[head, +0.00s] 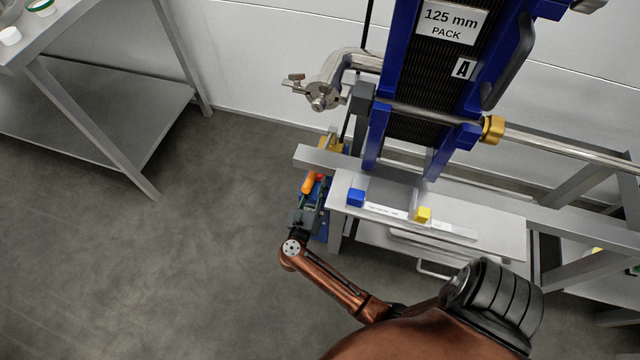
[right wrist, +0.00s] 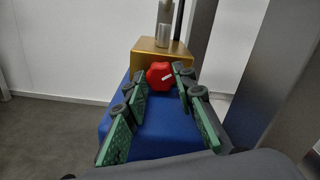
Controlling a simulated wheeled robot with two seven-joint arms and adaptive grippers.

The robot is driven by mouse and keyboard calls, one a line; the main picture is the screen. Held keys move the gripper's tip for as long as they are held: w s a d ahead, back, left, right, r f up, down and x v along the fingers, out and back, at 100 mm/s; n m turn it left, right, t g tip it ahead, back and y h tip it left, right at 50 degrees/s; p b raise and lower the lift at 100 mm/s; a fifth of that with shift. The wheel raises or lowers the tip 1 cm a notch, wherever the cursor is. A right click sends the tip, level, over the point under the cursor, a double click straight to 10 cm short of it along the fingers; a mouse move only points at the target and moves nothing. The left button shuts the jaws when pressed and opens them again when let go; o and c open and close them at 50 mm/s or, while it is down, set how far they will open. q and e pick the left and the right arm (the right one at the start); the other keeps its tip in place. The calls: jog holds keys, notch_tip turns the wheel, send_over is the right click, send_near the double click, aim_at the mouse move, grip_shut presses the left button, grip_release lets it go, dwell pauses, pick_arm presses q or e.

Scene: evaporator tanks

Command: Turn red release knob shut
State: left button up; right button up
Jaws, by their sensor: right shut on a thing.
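The red release knob (right wrist: 160,75) sits on the front of a gold-coloured block (right wrist: 165,52) above a blue body (right wrist: 165,135), with a short pale mark on its face. My right gripper (right wrist: 160,82) has its green-padded fingers on either side of the knob and is shut on it. In the head view, my right gripper (head: 315,192) is at the left end of the steel bench, beside an orange part (head: 308,183). The knob is small and partly hidden there. My left gripper is not in view.
A blue-framed plate pack (head: 430,110) labelled 125 mm stands behind the bench (head: 480,228). Blue (head: 356,198) and yellow (head: 423,214) blocks lie on the bench. A steel valve fitting (head: 325,85) juts out above. A steel table (head: 110,120) stands left; the floor between is clear.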

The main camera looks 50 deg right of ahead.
dwell(0.4)
jog(key=o, duration=1.2)
jog(key=shift+c, duration=0.2)
notch_tip(320, 180, up, 10)
